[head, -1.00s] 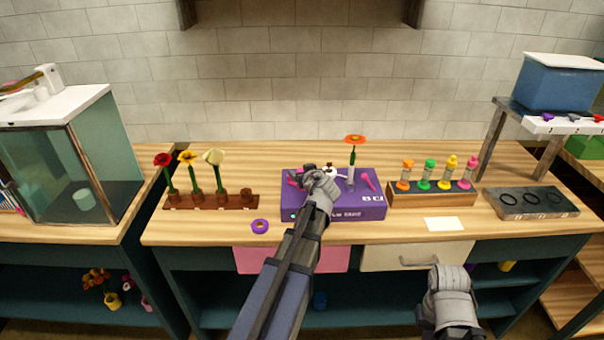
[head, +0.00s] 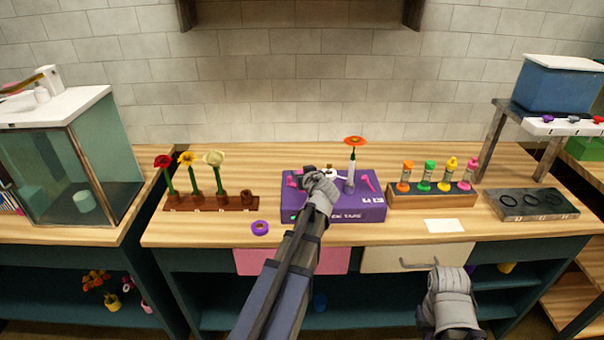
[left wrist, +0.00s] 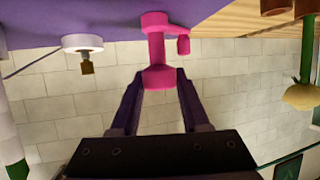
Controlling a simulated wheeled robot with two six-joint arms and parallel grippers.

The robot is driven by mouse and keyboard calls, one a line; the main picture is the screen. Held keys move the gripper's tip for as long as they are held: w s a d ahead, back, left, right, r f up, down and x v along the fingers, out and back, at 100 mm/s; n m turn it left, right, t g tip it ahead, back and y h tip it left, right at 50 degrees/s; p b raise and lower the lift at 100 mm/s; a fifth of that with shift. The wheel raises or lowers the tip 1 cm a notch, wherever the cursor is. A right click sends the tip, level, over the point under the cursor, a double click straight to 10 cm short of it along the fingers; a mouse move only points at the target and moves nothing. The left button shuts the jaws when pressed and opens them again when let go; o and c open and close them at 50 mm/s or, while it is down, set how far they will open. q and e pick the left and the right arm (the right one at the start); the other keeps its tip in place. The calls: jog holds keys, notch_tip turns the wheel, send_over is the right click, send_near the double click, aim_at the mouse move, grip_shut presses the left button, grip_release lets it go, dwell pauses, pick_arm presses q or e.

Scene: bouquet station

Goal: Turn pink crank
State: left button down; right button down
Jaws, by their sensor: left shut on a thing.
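The purple box (head: 345,213) stands on the wooden bench, and my left gripper (head: 318,177) is over its left part. In the left wrist view the pink crank (left wrist: 156,48) stands out from the purple surface. The jaws of my left gripper (left wrist: 158,84) are closed around the crank's end knob. In the head view my gripper mostly hides the crank. A second pink handle (head: 370,183) shows on the box's right part.
An orange flower (head: 355,141) stands upright at the box. A flower rack (head: 230,203) is to the left, and a purple tape roll (head: 260,228) lies near the front edge. A bottle rack (head: 430,199) and a white card (head: 444,226) are to the right.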

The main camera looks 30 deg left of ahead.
pick_arm(q)
jog(key=shift+s+h, duration=0.1)
jog(key=shift+h, duration=0.2)
jog(key=shift+m+t+h, duration=1.6)
jog(key=shift+m+h, duration=0.6)
jog(key=shift+m, duration=0.2)
jog(key=shift+m+t+h, duration=0.3)
jog(key=shift+m+h, duration=1.1)
jog(key=shift+h, duration=0.1)
jog(key=shift+m+h, duration=0.6)
jog(key=shift+h, duration=0.1)
jog(key=shift+c, duration=2)
grip_release()
